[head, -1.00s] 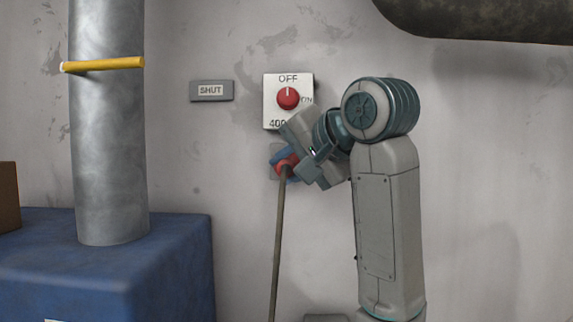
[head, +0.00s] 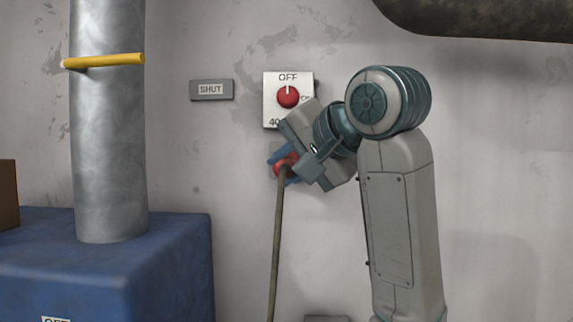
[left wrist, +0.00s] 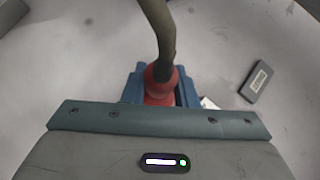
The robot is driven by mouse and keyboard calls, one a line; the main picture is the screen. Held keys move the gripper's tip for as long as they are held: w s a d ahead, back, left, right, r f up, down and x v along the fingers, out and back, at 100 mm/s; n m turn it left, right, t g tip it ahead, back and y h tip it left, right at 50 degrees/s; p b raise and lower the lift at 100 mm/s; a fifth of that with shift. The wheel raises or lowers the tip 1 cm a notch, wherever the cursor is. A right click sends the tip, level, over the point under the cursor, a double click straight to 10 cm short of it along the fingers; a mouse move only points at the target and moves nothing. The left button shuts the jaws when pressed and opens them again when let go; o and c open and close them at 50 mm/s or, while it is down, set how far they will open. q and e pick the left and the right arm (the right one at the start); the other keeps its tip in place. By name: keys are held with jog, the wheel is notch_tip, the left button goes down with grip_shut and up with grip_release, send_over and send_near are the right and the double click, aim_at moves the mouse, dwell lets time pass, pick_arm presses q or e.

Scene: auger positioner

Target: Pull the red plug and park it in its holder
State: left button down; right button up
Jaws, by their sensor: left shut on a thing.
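The red plug (head: 280,169) is at the wall below the switch plate, with a brown cable (head: 276,240) hanging down from it. My left gripper (head: 286,167) is shut on the plug, with blue finger parts on either side of it. The left wrist view also shows the red plug (left wrist: 160,82) between blue parts, its cable running up the picture. The socket behind is mostly hidden, so I cannot tell whether the plug is seated or apart. No holder can be clearly made out. My right gripper is not in view.
A white switch plate (head: 270,98) has a red knob (head: 288,97) pointing to OFF. A SHUT sign (head: 211,90) is on its left. A blue box (head: 120,270) with a grey pipe (head: 108,150) stands left. A grey block (head: 326,319) shows at the bottom edge.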

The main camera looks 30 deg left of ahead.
pick_arm(q)
jog(key=shift+s+d+b, duration=0.3)
jog(key=shift+s+d, duration=0.2)
jog(key=shift+s, duration=0.35)
